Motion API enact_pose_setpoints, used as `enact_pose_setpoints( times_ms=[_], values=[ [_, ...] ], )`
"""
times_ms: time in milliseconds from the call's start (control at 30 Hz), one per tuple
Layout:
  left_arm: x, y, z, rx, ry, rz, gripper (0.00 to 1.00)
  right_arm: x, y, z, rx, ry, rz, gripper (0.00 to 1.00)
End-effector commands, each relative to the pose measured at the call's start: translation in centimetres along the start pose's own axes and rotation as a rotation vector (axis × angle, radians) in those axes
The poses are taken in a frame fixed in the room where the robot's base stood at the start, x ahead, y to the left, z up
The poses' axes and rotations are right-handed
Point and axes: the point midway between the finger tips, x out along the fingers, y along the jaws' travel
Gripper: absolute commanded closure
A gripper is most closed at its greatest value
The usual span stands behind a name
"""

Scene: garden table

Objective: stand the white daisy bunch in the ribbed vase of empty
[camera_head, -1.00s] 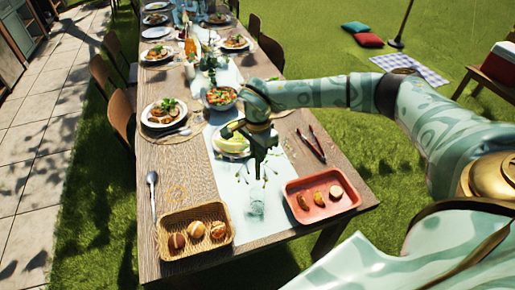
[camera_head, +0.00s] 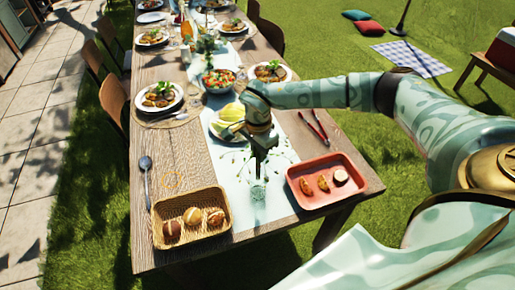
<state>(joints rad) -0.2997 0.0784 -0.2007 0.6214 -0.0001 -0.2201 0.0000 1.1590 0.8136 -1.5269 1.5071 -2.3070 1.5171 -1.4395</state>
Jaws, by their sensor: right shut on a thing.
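A small clear vase (camera_head: 258,193) stands on the pale runner near the table's front end, between the basket and the red tray. My right gripper (camera_head: 259,172) points down just above or at the vase's mouth. It is shut on the white daisy bunch (camera_head: 238,160), whose small white heads and thin green stems spread around the fingers. The fingers hide much of the bunch. I cannot tell whether the stem ends are inside the vase. My left gripper is not in view.
A wicker basket of rolls (camera_head: 227,222) stands left of the vase. A red tray with food pieces (camera_head: 318,203) stands to its right.

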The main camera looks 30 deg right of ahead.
Motion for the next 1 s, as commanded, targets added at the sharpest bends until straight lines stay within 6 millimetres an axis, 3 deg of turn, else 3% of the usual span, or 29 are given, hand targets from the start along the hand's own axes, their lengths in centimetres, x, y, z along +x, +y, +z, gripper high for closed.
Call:
enact_pose_setpoints(
  times_ms=[433,867,900,967,1000],
  values=[
    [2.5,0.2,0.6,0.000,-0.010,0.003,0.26,4.5,0.0,0.0,-0.002,0.000,0.000,1.00],
    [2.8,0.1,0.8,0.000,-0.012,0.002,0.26,5.2,0.0,0.0,-0.001,0.000,-0.001,1.00],
    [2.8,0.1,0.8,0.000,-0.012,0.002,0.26,5.2,0.0,0.0,-0.001,0.000,-0.001,0.82],
    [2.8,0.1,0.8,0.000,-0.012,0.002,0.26,5.2,0.0,0.0,-0.001,0.000,-0.001,0.65],
    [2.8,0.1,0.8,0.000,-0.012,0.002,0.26,5.2,0.0,0.0,-0.001,0.000,-0.001,0.62]
  ],
)
